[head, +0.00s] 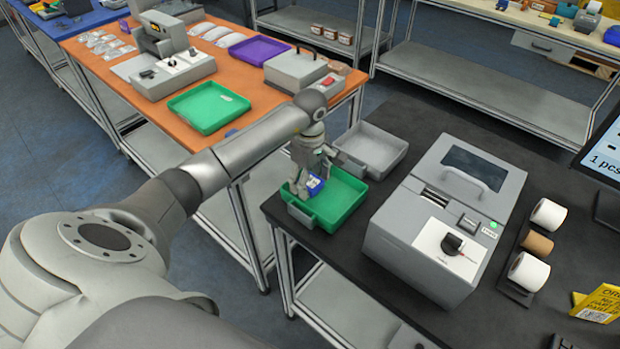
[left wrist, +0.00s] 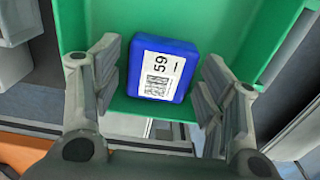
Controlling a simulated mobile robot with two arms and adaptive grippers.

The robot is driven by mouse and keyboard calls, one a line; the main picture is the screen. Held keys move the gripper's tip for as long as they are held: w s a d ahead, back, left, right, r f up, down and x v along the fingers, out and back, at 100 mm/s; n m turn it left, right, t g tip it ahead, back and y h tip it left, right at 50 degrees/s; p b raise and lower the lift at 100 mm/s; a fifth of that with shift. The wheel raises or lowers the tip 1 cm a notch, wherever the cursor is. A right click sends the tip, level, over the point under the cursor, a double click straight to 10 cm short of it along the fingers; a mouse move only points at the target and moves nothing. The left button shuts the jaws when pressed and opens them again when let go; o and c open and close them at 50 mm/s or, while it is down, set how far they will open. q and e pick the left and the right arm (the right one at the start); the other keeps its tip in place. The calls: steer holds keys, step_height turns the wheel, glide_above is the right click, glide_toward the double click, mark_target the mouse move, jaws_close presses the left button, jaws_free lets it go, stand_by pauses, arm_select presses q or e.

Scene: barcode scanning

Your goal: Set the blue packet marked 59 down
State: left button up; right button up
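The blue packet marked 59 (left wrist: 162,70) has a white label with a barcode facing up. It lies in the green tray (left wrist: 228,20) on the dark table, close to one wall. In the head view the packet (head: 315,185) shows small beneath my left gripper (head: 312,178), inside the near green tray (head: 345,206). My left gripper is open in the left wrist view, with its fingers on either side of the packet and a gap beside each. My right gripper is not in view.
A grey tray (head: 372,148) stands behind the green one. A large grey machine (head: 445,215) stands to the right, with label rolls (head: 548,215) beyond it. The orange table (head: 160,105) at left holds another green tray (head: 208,106) and a purple tray (head: 259,50).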

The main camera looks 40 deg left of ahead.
mark_target(310, 181)
arm_select(q)
steer(key=shift+r, duration=0.1)
steer(key=shift+r, duration=0.2)
step_height(310, 181, up, 12)
steer(key=b, duration=0.2)
steer(key=shift+b, duration=0.35)
steer(key=shift+f, duration=0.15)
stand_by(0.3)
